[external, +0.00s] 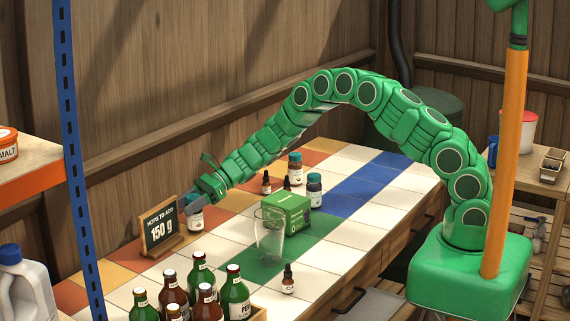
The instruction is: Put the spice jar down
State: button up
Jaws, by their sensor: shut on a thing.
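My green arm reaches over the tiled counter (345,230) to its far left part. My gripper (194,200) is shut on a small spice jar (196,221) with a pale label. The jar looks upright, at or just above the tiles; I cannot tell if it touches them. The gripper hides its upper part. It is just right of a small chalkboard sign (161,229) reading "150 g".
Two teal-lidded jars (314,190), dropper bottles (266,183), a green box (287,211) and a clear glass (269,235) stand mid-counter. Several beer bottles (199,275) stand in front. Another dropper bottle (288,280) stands near the front edge. Tiles between sign and glass are clear.

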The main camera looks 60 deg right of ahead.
jog(key=shift+f, duration=0.3)
jog(key=shift+f, duration=0.1)
jog(key=o, duration=1.2)
jog(key=shift+d, duration=0.1)
jog(key=v, duration=1.2)
jog(key=shift+s, duration=0.1)
